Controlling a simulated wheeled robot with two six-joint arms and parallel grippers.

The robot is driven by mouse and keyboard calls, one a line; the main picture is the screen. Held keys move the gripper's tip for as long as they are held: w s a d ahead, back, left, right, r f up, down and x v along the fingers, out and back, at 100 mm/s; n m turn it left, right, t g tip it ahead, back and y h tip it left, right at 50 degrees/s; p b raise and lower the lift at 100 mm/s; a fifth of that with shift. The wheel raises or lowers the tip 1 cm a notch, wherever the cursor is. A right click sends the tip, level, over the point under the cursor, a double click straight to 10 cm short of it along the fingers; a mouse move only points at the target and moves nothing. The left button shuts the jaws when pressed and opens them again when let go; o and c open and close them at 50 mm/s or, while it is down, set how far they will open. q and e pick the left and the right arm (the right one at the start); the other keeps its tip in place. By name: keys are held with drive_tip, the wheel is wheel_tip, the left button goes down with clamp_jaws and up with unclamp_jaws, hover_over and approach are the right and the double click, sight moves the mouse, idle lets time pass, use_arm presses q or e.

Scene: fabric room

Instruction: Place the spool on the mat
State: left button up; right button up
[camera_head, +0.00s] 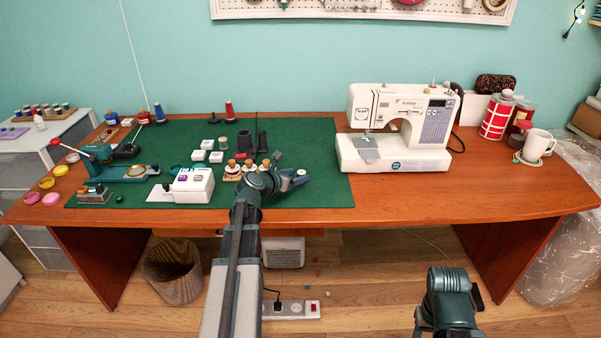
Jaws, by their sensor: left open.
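The green mat (310,140) covers the left and middle of the wooden table. Several spools are in view; I cannot tell which one the task means. A blue spool (160,114) and a red spool (229,113) stand upright at the mat's back. Another red spool (143,117) and a blue one (111,118) stand at the back left, near the mat's edge. My left gripper (295,183) is open over the mat's front right, close to a small white round piece (301,173).
A sewing machine (400,130) stands right of the mat. A white cup (537,146) and red-and-white canisters (496,118) are at the far right. A white box (192,186) and a green press (105,165) crowd the mat's left. The table's front right is clear.

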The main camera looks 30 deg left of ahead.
use_arm(q)
drive_tip(key=p+v, duration=0.3)
drive_tip(key=v, duration=0.6)
drive_tip(key=shift+s, duration=0.1)
drive_tip(key=d+m+g+h+p, duration=0.1)
drive_tip(key=d+m, duration=0.2)
drive_tip(key=d, duration=0.2)
drive_tip(key=d+m+g+h+p, duration=0.1)
drive_tip(key=d+m+p, duration=0.1)
drive_tip(key=d, duration=0.3)
drive_tip(key=w+d+m+g+h+p, duration=0.1)
drive_tip(key=d+m+p, duration=0.1)
drive_tip(key=d+m, duration=0.2)
drive_tip(key=shift+d+r+m+g, duration=0.3)
drive_tip(key=shift+d+r, duration=0.05)
drive_tip(key=shift+d, duration=0.15)
drive_tip(key=s+d+r+m+g+y+p, duration=0.1)
drive_tip(key=s+d+m+g+p, duration=0.35)
drive_tip(key=d+m, duration=0.5)
drive_tip(key=s+d+m+g+p, duration=0.3)
drive_tip(key=s+d+m+p, duration=0.2)
drive_tip(key=d+m, duration=0.4)
drive_tip(key=s+d+r+m+g+y+p, duration=0.2)
drive_tip(key=s+d+r+m+y+p, duration=0.2)
drive_tip(key=s+m, duration=0.4)
drive_tip(key=d+m, duration=0.1)
drive_tip(key=m, duration=0.1)
drive_tip(key=shift+d+m+g+y, duration=0.15)
drive_tip(key=shift+m+g+y, duration=0.15)
drive_tip(key=shift+m+g, duration=0.05)
